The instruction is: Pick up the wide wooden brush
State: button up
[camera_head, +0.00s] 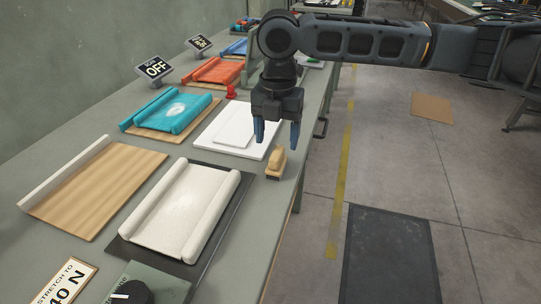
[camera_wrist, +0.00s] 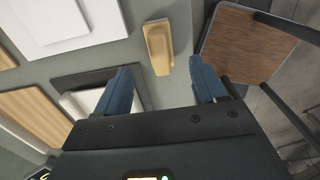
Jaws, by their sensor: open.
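The wooden brush (camera_head: 276,164) is a small tan block with a paler edge. It lies on the grey bench near its right edge, beside the white boards. In the wrist view the brush (camera_wrist: 158,47) shows at the top middle, beyond the fingertips and between their lines. My gripper (camera_head: 276,138) hangs above the bench, just over and a little left of the brush in the head view. Its two blue fingers are apart with nothing between them. In the wrist view my gripper (camera_wrist: 158,80) is also open and empty. The brush's underside is hidden.
White boards (camera_head: 238,125) lie left of the brush. A cream padded piece on a dark board (camera_head: 223,213) is in front. A wooden board (camera_head: 95,188) and a teal piece (camera_head: 170,113) lie farther left. The bench edge (camera_head: 297,190) is close on the right, with open floor beyond.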

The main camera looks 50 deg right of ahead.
aim_at(277, 152)
jog(key=shift+d+f+p, duration=0.1)
jog(key=shift+f+p, duration=0.2)
jog(key=shift+f, duration=3.55)
jog(key=c, duration=1.2)
